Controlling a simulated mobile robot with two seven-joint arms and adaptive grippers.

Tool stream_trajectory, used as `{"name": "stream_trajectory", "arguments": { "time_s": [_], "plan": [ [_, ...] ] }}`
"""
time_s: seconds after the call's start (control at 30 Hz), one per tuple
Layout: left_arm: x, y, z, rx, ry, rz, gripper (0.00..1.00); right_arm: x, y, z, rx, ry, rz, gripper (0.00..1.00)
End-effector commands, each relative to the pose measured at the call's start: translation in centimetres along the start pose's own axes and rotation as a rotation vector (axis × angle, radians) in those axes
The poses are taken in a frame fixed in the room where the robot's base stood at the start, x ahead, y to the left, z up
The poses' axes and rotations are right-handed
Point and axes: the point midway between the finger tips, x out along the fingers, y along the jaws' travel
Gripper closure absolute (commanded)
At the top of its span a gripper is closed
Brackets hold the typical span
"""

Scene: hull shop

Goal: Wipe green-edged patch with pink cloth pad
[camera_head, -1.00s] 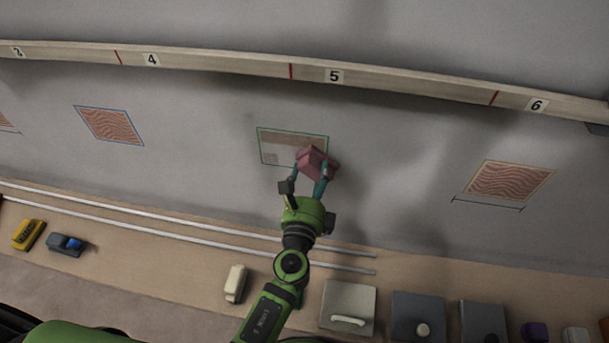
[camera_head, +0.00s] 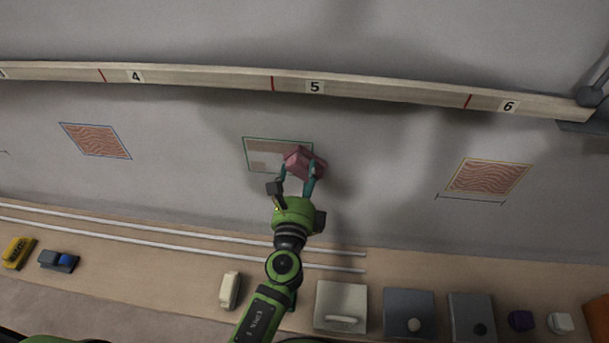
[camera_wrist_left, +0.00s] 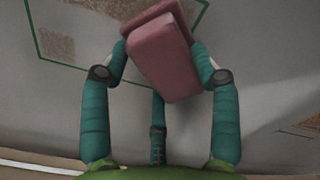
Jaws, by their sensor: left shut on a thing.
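My left gripper (camera_head: 298,172) is shut on the pink cloth pad (camera_head: 300,158), which lies over the patch's lower right part. In the left wrist view the pad (camera_wrist_left: 160,55) sits between the teal fingers, tilted, with the green edge (camera_wrist_left: 50,62) behind it. I cannot tell whether the pad touches the wall. My right gripper is not in view.
A numbered rail (camera_head: 215,80) crosses above the patch. A blue-edged patch (camera_head: 96,140) is left, a yellow-edged patch (camera_head: 487,177) right.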

Motion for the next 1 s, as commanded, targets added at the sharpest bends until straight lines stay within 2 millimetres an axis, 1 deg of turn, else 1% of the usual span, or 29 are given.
{"name": "stream_trajectory", "arguments": {
  "time_s": [0.03, 0.33, 0.7, 0.87, 1.0],
  "plan": [
    [0.0, 0.2, 0.6, 0.003, -0.003, 0.001, 0.67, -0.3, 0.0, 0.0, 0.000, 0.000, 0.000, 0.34],
    [0.1, 1.2, 1.5, 0.006, -0.004, 0.000, 0.67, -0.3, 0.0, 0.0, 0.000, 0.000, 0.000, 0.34],
    [0.2, 3.7, 3.6, 0.007, -0.006, 0.001, 0.67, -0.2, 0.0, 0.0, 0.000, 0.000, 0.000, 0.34],
    [0.2, 4.0, 3.9, 0.006, -0.007, 0.001, 0.67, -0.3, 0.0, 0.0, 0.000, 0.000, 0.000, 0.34],
    [0.2, 4.6, 4.6, 0.009, -0.008, 0.002, 0.67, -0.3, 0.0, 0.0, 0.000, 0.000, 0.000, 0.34]
  ]
}}
